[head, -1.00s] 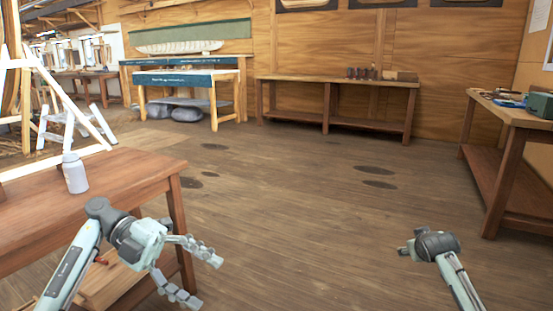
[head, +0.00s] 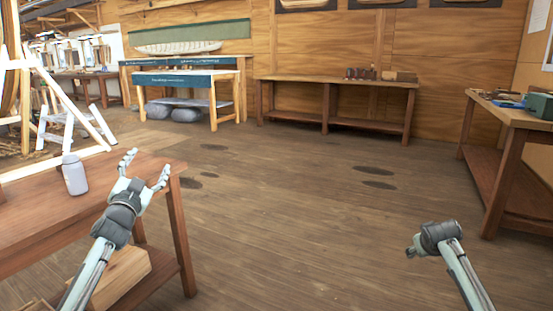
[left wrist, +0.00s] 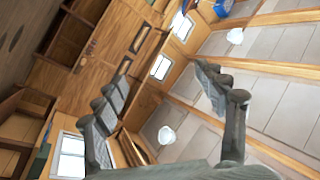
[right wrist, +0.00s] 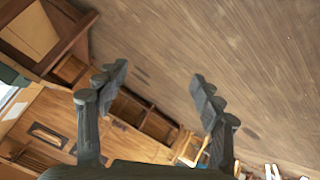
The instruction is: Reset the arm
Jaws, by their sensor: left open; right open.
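My left gripper (head: 146,170) is open and empty in the head view, its fingers pointing up and away beside the right end of the wooden table at left. In the left wrist view its two fingers (left wrist: 160,95) are spread with nothing between them. My right arm comes in at the lower right of the head view, over the floor; its fingers are mostly hidden there. In the right wrist view the right gripper (right wrist: 155,85) has its fingers apart and empty, with floor and benches beyond.
A grey-white bottle (head: 74,174) stands on the wooden table (head: 30,220), left of my left gripper. A workbench (head: 510,115) with tools stands at right, and a long low bench (head: 340,83) along the back wall. The middle floor (head: 290,190) is clear.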

